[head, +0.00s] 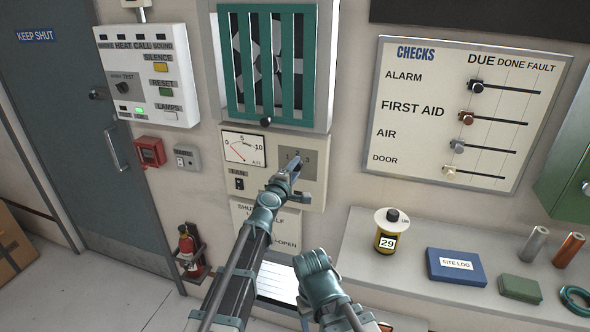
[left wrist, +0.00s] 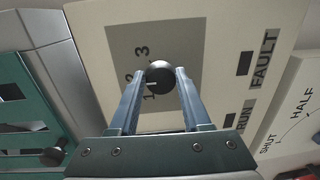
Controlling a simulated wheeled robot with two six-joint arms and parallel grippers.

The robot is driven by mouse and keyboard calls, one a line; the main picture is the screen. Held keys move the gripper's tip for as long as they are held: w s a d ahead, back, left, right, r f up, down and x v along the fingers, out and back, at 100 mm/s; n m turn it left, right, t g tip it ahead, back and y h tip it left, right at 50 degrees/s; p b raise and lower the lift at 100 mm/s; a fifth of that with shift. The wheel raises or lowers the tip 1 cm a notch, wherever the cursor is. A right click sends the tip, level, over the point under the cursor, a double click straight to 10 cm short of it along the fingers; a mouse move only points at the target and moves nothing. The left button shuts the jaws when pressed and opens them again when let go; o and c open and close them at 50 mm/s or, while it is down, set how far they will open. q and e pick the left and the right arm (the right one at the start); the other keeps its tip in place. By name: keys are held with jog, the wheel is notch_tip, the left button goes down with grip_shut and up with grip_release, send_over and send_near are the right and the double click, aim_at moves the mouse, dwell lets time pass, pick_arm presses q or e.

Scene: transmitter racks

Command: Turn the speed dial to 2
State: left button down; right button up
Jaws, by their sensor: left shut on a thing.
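The speed dial (left wrist: 160,76) is a round dark knob on a grey square marked 1, 2 and 3, on a cream panel. My left gripper (left wrist: 158,78) has its two fingers on either side of the knob and is shut on it. The knob's white mark points towards the 1. In the head view my left gripper (head: 292,168) reaches to the grey square (head: 308,159) and hides the knob. My right arm shows at the bottom middle, but its jaws do not show.
The green louvre (head: 278,70) with a dark knob sits just above the dial panel (head: 232,197). A shelf at the right holds a yellow-and-black jar (head: 388,232) and a blue site log (head: 456,267). A fire extinguisher (head: 187,250) hangs by the door.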

dwell(0.4)
pick_arm(q)
jog(key=shift+c, duration=1.8)
grip_release()
jog(key=shift+s, duration=0.1)
jog(key=v, duration=1.3)
jog(key=shift+s+p, duration=0.3)
jog(key=shift+p, duration=0.1)
jog(key=shift+a, duration=0.1)
